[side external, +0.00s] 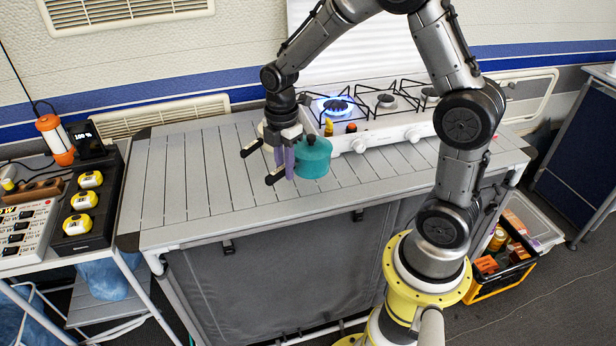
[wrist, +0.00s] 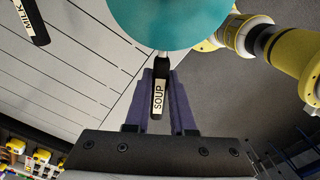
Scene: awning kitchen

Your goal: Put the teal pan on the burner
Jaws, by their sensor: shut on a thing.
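The teal pan (side external: 313,160) is at the front left of the stove, over the grey slatted counter. In the wrist view the round teal body (wrist: 168,18) fills the top middle. Its black handle (wrist: 159,95), labelled SOUP, runs down between my purple fingers. My gripper (side external: 284,162) is shut on this handle, left of the pan body; its fingers also show in the wrist view (wrist: 160,105). I cannot tell whether the pan touches the counter. The left burner (side external: 337,105) of the white stove is lit with a blue flame and has nothing on it.
A second black handle (side external: 251,148), labelled MILK in the wrist view (wrist: 31,20), lies left of my gripper; what it belongs to is hidden. Red and yellow-capped small items (side external: 351,129) stand at the stove's front left. The counter's left part (side external: 190,180) is clear.

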